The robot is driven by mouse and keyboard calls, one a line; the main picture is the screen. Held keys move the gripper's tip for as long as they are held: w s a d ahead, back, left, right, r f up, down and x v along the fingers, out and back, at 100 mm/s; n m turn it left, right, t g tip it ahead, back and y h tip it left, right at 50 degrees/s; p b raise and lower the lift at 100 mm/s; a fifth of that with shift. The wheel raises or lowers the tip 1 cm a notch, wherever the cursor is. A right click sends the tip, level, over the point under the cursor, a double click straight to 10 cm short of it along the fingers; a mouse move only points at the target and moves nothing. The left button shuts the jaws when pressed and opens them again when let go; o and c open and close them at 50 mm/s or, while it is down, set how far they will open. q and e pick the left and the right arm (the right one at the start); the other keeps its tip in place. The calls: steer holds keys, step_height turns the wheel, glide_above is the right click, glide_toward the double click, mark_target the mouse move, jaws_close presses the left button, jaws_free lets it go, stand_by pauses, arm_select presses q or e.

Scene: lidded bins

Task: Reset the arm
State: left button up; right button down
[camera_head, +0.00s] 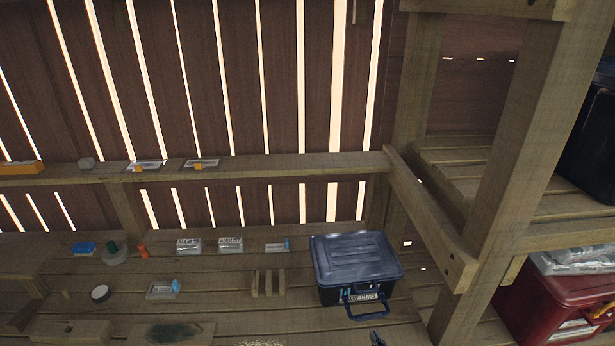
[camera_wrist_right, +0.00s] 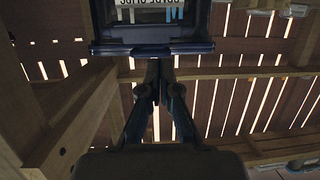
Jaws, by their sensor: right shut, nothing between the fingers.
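My right gripper (camera_head: 377,339) shows only as a small dark tip at the bottom edge of the head view, just below the blue lidded bin (camera_head: 355,262). In the right wrist view my right gripper (camera_wrist_right: 160,68) has its two fingers together, shut and empty. The bin also shows in the wrist view (camera_wrist_right: 125,48), at the top beyond the fingertips, with a label on its front. The bin's lid is closed and its handle hangs at the front. The gripper looks apart from the bin. My left gripper is not in view.
Wooden posts (camera_head: 515,120) and a rail (camera_head: 430,215) stand right of the bin. A red bin (camera_head: 555,300) with a clear package (camera_head: 575,261) on it is at lower right. A black bin (camera_head: 592,140) sits above. Small items lie on the slatted table (camera_head: 215,275) to the left.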

steer(key=s+f+g, duration=0.4)
steer(key=s, duration=0.7)
steer(key=s+a+f+g+h, duration=0.1)
steer(key=s+f+g, duration=0.25)
steer(key=s, duration=0.65)
steer(key=s+f+g, duration=0.3)
steer(key=s+g, duration=0.1)
steer(key=s, duration=0.7)
step_height(320, 180, down, 25)
steer(key=s+g, duration=0.1)
steer(key=s+d+f+n+g, duration=0.1)
steer(key=s+d+f, duration=0.1)
steer(key=s+f, duration=1.5)
steer(key=shift+s+d+h, duration=0.3)
steer(key=shift+s+d, duration=0.05)
steer(key=shift+s, duration=0.2)
steer(key=shift+f, duration=0.1)
